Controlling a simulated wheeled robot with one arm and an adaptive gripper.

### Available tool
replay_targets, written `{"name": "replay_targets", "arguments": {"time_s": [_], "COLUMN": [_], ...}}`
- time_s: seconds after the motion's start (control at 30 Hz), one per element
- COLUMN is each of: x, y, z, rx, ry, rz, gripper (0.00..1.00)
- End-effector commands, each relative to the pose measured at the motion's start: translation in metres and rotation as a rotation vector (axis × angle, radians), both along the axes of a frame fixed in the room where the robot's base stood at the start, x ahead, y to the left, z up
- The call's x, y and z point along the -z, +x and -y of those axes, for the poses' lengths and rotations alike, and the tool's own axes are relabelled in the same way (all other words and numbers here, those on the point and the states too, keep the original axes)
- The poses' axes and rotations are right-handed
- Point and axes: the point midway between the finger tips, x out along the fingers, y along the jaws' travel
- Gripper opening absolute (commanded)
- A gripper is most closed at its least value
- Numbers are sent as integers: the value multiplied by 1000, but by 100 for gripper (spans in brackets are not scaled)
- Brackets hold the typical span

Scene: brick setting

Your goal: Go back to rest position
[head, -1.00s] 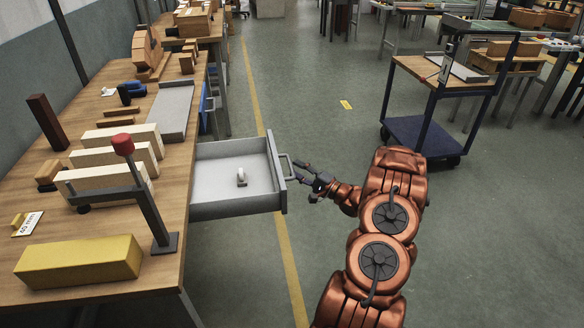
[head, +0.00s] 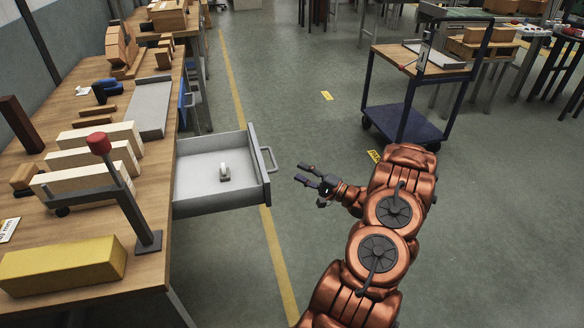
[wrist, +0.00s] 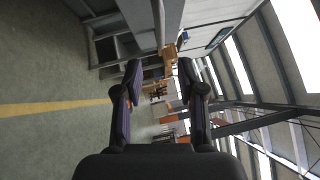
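My gripper (head: 314,178) is open and empty, held over the floor to the right of the pulled-out drawer (head: 262,195). A clear gap lies between its fingertips and the drawer's handle (head: 268,160). In the wrist view my gripper (wrist: 160,82) shows two dark fingers spread wide with nothing between them. The drawer stands open from the workbench (head: 150,240) and holds a small pale object (head: 224,173).
The workbench carries pale wooden blocks (head: 92,155), a yellow block (head: 62,265) and a red-knobbed lever (head: 100,143). A blue-framed cart (head: 405,122) stands at the back right. Open floor lies between bench and cart.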

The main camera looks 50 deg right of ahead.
Motion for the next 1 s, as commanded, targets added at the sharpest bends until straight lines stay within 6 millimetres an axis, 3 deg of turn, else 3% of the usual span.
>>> {"name": "replay_targets", "arguments": {"time_s": [0.37, 0.67, 1.0], "x": [0, -19, -65], "y": [0, 54, 107], "z": [0, 11, 18], "rx": [0, 83, 194], "ry": [0, -284, -707], "rz": [0, -171, -432], "gripper": [39, 39, 39]}}
